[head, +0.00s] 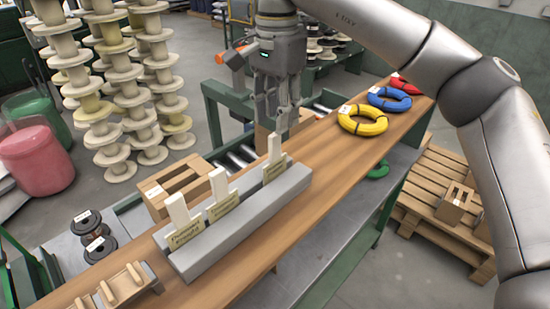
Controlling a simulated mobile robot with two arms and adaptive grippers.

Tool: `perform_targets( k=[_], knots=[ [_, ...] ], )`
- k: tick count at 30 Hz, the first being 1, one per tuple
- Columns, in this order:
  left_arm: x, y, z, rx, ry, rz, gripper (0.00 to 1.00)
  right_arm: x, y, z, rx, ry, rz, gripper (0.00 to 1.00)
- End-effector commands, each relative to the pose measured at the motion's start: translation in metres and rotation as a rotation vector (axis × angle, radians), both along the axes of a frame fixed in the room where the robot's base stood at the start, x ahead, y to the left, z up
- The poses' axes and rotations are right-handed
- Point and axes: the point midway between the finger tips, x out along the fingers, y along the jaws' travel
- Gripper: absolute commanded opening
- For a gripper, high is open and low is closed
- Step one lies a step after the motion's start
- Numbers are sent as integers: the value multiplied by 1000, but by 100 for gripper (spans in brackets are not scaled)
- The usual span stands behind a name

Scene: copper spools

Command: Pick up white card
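Three upright white cards with yellowish printed labels stand in a row in a long grey holder (240,222) on the wooden bench top. The near one (178,211) is at the left, the middle one (219,184) is beside it, and the far one (274,148) is at the holder's right end. My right gripper (276,127) points down just behind and above the far card. No card shows between its fingers, and their gap is hard to make out. My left gripper is out of view.
Yellow (362,120), blue (389,99) and red (405,85) coils lie along the bench (320,160) to the right. A wooden crate (172,188) and dark spools (99,247) sit left of the holder. A slotted wooden rack (125,285) is at the near end.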

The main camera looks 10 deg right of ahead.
Motion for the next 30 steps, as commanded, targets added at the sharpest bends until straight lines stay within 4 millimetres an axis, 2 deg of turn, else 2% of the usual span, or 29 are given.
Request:
perform_targets(
  k=[4,9,17,26,30],
  knots=[
    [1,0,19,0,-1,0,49,1,2,-19,-2,6,0,36],
    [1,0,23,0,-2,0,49,2,2,-41,-1,3,-1,36],
    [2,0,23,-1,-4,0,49,2,2,-46,1,1,-1,36],
    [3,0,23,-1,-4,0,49,2,2,-46,0,1,-1,0],
    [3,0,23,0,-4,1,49,2,2,-46,0,1,-1,0]
  ],
)
